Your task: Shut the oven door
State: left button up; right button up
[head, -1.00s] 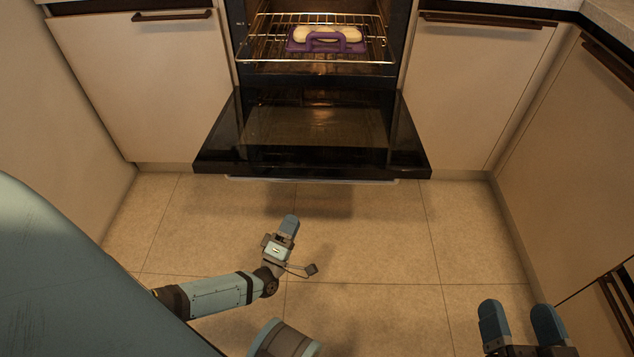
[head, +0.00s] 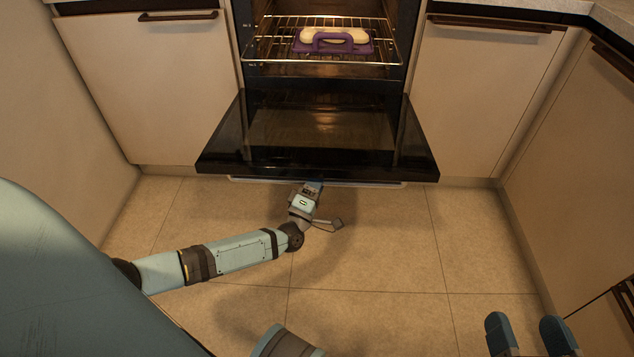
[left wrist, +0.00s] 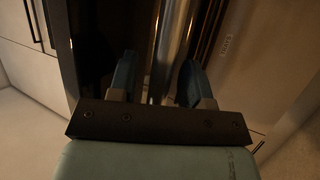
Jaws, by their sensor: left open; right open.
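The oven door (head: 318,143) hangs open, lowered to about level, its dark glass inner face up. Its metal handle bar (head: 370,184) runs along under the front edge. My left gripper (head: 314,184) is at the front edge of the door, its fingertips partly hidden under it. In the left wrist view the open left gripper (left wrist: 155,85) has a finger on each side of the handle bar (left wrist: 172,45); I cannot tell whether they touch it. My right gripper (head: 530,335) is open and empty at the lower right, far from the door.
Inside the oven, a purple tray with a handle (head: 335,45) holds pale food on a wire rack (head: 280,50). Cabinets (head: 145,90) flank the oven and close in the right side (head: 580,170). The tiled floor (head: 380,250) before the door is clear.

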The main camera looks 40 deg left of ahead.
pick_arm(q)
jog(key=shift+c, duration=0.4)
grip_shut()
